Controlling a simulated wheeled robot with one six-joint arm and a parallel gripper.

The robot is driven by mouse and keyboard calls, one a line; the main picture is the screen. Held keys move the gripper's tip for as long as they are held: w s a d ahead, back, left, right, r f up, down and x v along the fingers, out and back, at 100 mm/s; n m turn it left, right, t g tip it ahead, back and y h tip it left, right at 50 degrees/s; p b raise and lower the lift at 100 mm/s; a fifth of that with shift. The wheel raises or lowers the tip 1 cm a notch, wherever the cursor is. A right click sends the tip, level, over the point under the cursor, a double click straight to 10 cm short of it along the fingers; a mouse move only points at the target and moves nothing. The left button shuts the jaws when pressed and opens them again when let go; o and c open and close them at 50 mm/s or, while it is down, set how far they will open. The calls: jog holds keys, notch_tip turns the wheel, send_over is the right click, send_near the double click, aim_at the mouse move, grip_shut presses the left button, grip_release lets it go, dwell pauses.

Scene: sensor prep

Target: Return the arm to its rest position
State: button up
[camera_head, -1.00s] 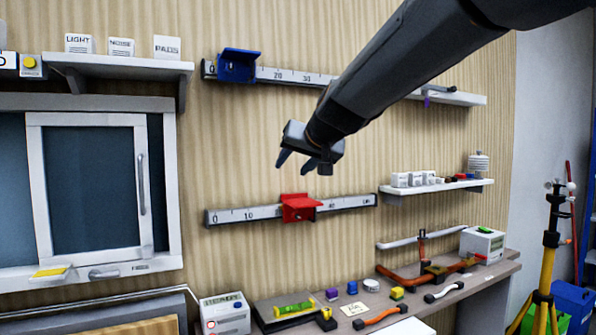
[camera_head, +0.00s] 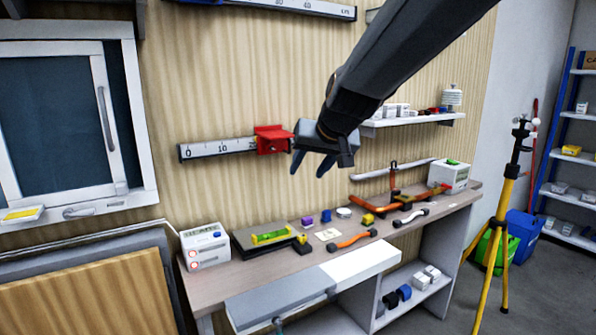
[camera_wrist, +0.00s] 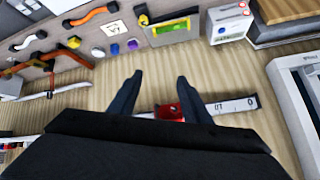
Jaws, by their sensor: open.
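My gripper (camera_head: 308,176) is at the end of my dark arm, which reaches in from the upper right in the head view. Its two fingers point down and stand apart with nothing between them. It is in front of the wall, by the red slider (camera_head: 272,139) on the lower ruler rail (camera_head: 215,149), and hides part of that rail. In the wrist view the spread fingers (camera_wrist: 156,88) show, with the red slider (camera_wrist: 170,111) and the ruler rail (camera_wrist: 232,105) beyond them.
Below is a workbench (camera_head: 205,283) with a white device (camera_head: 204,246), a green level (camera_head: 272,235) and orange-handled tools. A wall shelf (camera_head: 412,121) holds small boxes behind my arm. A yellow tripod (camera_head: 495,235) stands at right. A sliding window (camera_head: 55,118) is at left.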

jog(key=s+d+f+g+h, duration=0.1)
jog(key=s+d+f+g, duration=0.1)
jog(key=s+d+f, duration=0.4)
jog(key=s+d+f+g+h, duration=0.1)
jog(key=s+d+f+g, duration=0.2)
jog(key=s+d+f, duration=0.3)
jog(key=s+d+f+m+g+h, duration=0.1)
jog(key=s+d+f, duration=0.4)
jog(key=s+f, duration=0.7)
jog(key=s+g, duration=0.1)
jog(key=s, duration=0.2)
jog(key=shift+s+d+f, duration=0.2)
jog(key=shift+s+d, duration=0.15)
jog(key=shift+d, duration=0.05)
